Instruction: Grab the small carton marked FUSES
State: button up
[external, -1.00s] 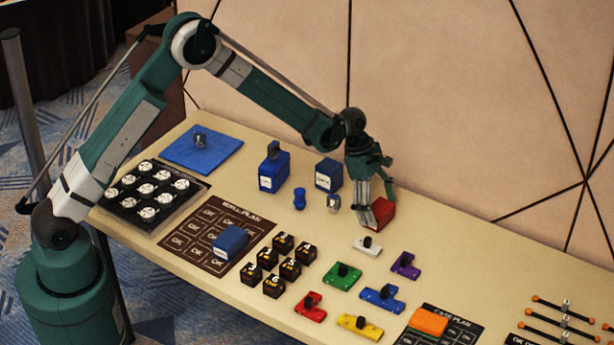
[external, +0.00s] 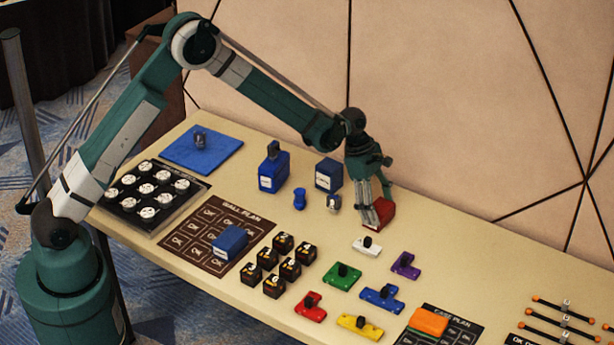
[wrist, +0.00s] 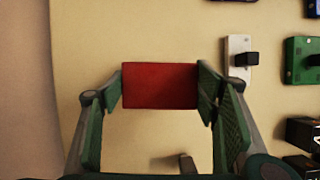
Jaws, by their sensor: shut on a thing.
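A small red carton (external: 380,213) stands on the table near the back wall, and it also shows in the wrist view (wrist: 160,86). No lettering on it is readable from here. My gripper (external: 372,212) is down at the carton, with its fingers on two opposite sides. In the wrist view my gripper (wrist: 160,88) is shut on the red carton, one finger pad against its left side and one against its right. The carton appears to be still on the table or very close to it.
Blue boxes (external: 328,174) and a small blue piece (external: 299,199) stand left of my gripper. A white block with a black knob (external: 367,246) lies just in front, with green (external: 342,275) and purple (external: 405,265) ones nearby. The wall is close behind.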

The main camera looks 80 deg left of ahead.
aim_at(379, 208)
jog(key=shift+r, duration=0.15)
notch_tip(379, 208, up, 10)
jog(key=shift+f+p, duration=0.15)
jog(key=shift+p, duration=0.45)
jog(key=shift+a, duration=0.1)
dwell(0.4)
